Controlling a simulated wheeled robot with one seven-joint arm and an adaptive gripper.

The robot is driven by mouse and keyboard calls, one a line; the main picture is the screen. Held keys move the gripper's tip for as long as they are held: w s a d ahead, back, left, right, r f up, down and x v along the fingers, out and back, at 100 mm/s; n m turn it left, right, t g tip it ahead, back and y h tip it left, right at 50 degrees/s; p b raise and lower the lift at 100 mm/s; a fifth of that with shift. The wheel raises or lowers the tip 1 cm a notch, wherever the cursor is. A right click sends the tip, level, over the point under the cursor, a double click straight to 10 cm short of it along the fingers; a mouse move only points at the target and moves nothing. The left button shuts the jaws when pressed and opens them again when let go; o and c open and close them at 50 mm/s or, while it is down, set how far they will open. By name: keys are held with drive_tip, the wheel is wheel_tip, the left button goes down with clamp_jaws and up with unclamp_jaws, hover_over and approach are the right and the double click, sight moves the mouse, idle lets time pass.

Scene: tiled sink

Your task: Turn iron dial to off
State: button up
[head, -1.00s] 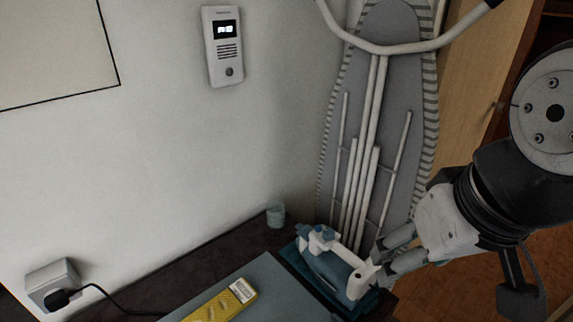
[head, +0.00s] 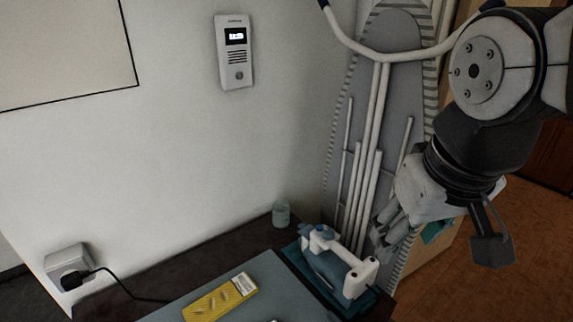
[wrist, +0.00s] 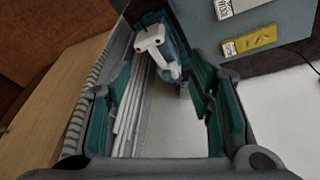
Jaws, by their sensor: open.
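The iron (head: 335,264), white and blue, rests on a teal mat (head: 370,300) at the right end of the dark counter. A blue knob-like part (head: 325,231) shows near its far upper end; I cannot read any dial mark. My gripper (head: 382,238) is to the right of the iron and above it, apart from it. In the wrist view the iron (wrist: 158,45) shows at the top, beyond the teal fingers of my gripper (wrist: 165,110). The fingers are spread wide with nothing between them.
A folded ironing board (head: 375,130) leans on the wall close behind my gripper. A grey board (head: 235,300) with a yellow packet (head: 220,297) lies left of the iron. A small cup (head: 281,214) stands at the back. A wall socket (head: 68,266) holds a black plug.

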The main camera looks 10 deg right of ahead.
drive_tip(key=w+g, duration=0.1)
drive_tip(key=w, duration=0.7)
drive_tip(key=n+g+p, duration=0.2)
drive_tip(key=n+g, duration=0.1)
hover_over(329, 231)
wheel_tip(329, 231, down, 14)
drive_tip(key=shift+m+y, duration=0.3)
drive_tip(key=shift+y, duration=0.1)
wheel_tip(329, 231, down, 13)
drive_tip(key=shift+p, duration=0.35)
clamp_jaws()
